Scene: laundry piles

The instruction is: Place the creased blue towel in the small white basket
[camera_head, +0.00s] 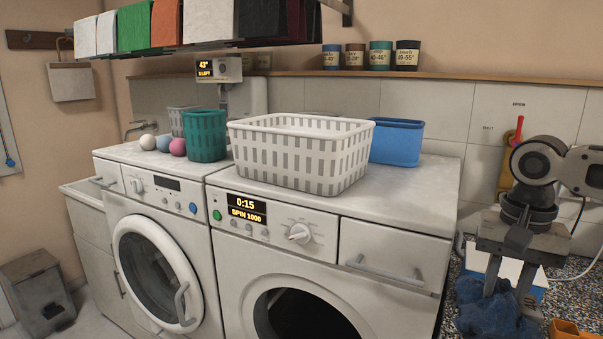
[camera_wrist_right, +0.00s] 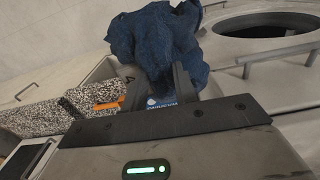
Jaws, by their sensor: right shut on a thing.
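The creased dark blue towel (camera_head: 484,310) hangs bunched below my right gripper (camera_head: 508,287) at the lower right of the head view. My right gripper is shut on it. In the right wrist view the towel (camera_wrist_right: 155,42) is a crumpled bunch at the fingertips, which it partly hides. A white slatted basket (camera_head: 298,153) stands upright on the right washing machine, left of and above the gripper. A smaller pale basket (camera_head: 178,122) stands farther back, partly hidden behind a teal basket (camera_head: 205,135). My left gripper is not in view.
A blue bin (camera_head: 397,142) stands behind the white basket. Several balls (camera_head: 163,143) lie on the left machine. Folded cloths fill a shelf (camera_head: 210,45) above. The right machine's door opening (camera_head: 300,318) is dark. A speckled counter (camera_head: 470,262) lies beneath the gripper.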

